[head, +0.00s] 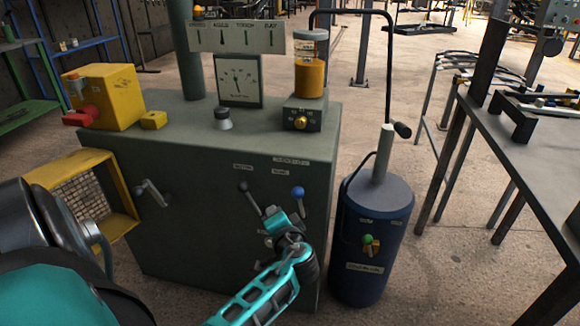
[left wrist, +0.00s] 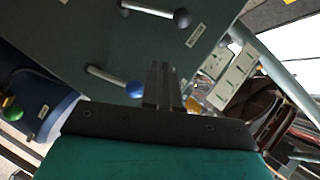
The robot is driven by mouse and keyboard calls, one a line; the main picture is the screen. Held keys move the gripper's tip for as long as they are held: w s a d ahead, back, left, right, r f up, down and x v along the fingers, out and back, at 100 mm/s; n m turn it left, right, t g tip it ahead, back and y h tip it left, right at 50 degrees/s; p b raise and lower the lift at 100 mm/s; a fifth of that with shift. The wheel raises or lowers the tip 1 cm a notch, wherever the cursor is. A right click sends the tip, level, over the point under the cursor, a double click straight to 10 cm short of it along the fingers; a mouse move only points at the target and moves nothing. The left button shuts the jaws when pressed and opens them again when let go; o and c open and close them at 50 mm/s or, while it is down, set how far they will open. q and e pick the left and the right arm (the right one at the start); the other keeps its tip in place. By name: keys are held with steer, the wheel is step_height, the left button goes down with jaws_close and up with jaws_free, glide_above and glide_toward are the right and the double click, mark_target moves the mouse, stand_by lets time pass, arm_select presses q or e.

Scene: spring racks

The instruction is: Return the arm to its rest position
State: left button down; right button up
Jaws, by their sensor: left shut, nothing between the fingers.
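My left gripper (head: 272,217) is in front of the dark grey-green cabinet (head: 200,170), just below two levers on its front. Its fingers (left wrist: 163,84) are shut and empty in the left wrist view. The lever with a blue ball knob (head: 298,192) is up and right of the gripper; its knob also shows left of the fingers in the left wrist view (left wrist: 135,89). The lever with a black knob (head: 244,187) is up and left. I cannot tell whether the gripper touches the cabinet. Its wrist hides part of the lower front. My right gripper is not in view.
A blue cylinder (head: 372,245) with a green knob stands close to the right. A crank (head: 152,192) and a yellow mesh guard (head: 105,208) are at the cabinet's left. A metal table (head: 520,145) stands far right. Open floor lies between cylinder and table.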

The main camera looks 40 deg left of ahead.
arm_select(q)
steer(key=shift+d, duration=0.1)
